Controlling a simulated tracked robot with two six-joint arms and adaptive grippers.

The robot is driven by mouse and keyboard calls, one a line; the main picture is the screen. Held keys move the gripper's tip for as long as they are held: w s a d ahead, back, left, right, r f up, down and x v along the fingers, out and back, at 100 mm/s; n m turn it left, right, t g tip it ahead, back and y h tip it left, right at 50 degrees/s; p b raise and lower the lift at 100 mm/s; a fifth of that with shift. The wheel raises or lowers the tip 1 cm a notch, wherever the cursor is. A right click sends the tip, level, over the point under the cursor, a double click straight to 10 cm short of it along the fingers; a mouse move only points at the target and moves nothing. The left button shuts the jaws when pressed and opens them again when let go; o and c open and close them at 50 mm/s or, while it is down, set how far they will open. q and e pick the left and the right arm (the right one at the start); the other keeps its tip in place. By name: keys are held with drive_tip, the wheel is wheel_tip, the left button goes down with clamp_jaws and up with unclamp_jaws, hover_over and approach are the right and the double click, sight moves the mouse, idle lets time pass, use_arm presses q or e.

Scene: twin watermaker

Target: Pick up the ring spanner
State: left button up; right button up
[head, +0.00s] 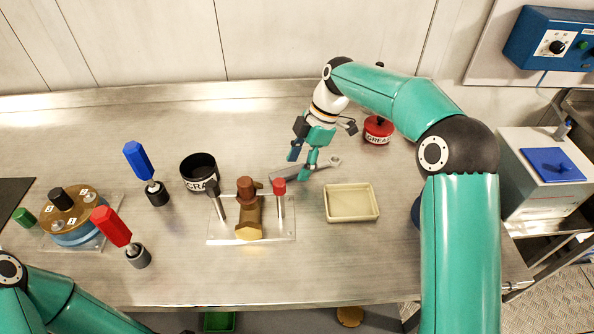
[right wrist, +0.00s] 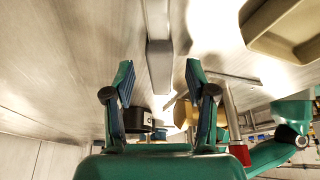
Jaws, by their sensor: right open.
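The grey ring spanner (head: 322,166) lies on the steel bench, with one ring end to the right of my right gripper. My right gripper (head: 302,158) is over the spanner's shaft and hides part of it. In the right wrist view my gripper (right wrist: 160,85) has its two fingers apart with nothing held. The spanner's shaft (right wrist: 159,55) shows there beyond the fingertips, lined up with the gap between them. My left arm shows at the lower left, but its gripper is out of view.
A cream tray (head: 351,217) stands right of the spanner. A clear plate (head: 222,232) with a brass valve (head: 247,212) and upright pins is left of the tray. A red grease tin (head: 378,131) and a black cup (head: 199,171) are nearby. Bare bench lies behind.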

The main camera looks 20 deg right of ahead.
drive_tip(key=shift+a+f, duration=0.15)
drive_tip(key=shift+f, duration=0.25)
drive_tip(key=shift+c, duration=0.3)
clamp_jaws()
drive_tip(key=shift+r, duration=0.1)
wheel_tip(320, 180, up, 10)
drive_tip(key=p, duration=0.1)
wheel_tip(320, 180, up, 10)
drive_tip(key=p, duration=0.4)
hover_over(298, 167)
drive_tip(key=shift+s, duration=0.1)
